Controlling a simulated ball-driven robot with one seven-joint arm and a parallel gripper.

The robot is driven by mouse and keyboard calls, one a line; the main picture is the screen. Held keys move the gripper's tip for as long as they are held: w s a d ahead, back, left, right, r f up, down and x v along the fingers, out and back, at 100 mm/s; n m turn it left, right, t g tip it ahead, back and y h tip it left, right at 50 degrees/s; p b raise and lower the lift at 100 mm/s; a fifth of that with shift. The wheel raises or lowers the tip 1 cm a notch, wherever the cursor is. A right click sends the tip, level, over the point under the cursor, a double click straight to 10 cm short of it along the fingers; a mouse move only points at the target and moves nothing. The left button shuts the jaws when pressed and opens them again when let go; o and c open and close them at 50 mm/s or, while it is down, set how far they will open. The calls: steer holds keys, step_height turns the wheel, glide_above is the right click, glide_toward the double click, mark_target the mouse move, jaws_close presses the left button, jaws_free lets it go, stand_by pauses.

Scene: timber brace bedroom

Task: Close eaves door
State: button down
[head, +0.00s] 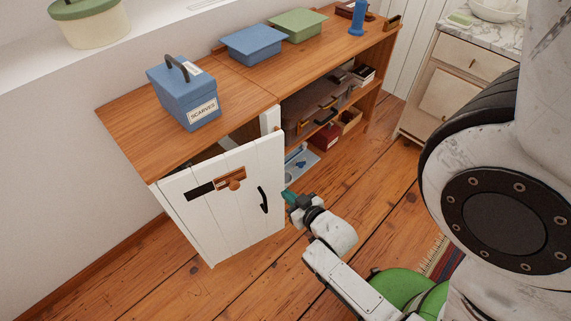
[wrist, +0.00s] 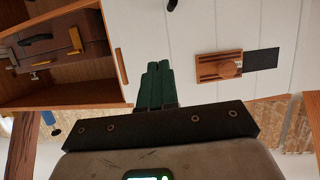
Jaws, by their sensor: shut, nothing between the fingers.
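The eaves door (head: 225,212) is a white plank door on the low wooden cabinet. It stands partly open, with its right edge swung out from the cabinet front and a dark gap behind its top. It has a black handle (head: 263,199) and a wooden latch (head: 232,181). My gripper (head: 289,197) is just right of the door's free edge, near handle height. In the wrist view, its green fingers (wrist: 155,84) are together and empty, in front of the white door (wrist: 205,35) by its edge. I cannot tell if they touch it. The wooden latch (wrist: 220,67) shows too.
The cabinet top (head: 125,118) holds a blue scarves box (head: 190,98), a blue box (head: 254,44) and a green box (head: 298,24). Open shelves with a brown case (head: 312,107) lie right of the door. A green round object (head: 398,288) is on the floor.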

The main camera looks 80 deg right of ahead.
steer(key=s+m+t+h, duration=0.1)
steer(key=s+h, duration=0.2)
steer(key=s, duration=0.2)
steer(key=h, duration=0.1)
glide_toward(281, 157)
steer(key=shift+m+t, duration=0.3)
steer(key=shift+t, duration=0.1)
steer(key=x, duration=0.6)
steer(key=shift+w+d+f, duration=0.1)
steer(key=shift+w+d, duration=0.05)
steer(key=shift+d, duration=0.25)
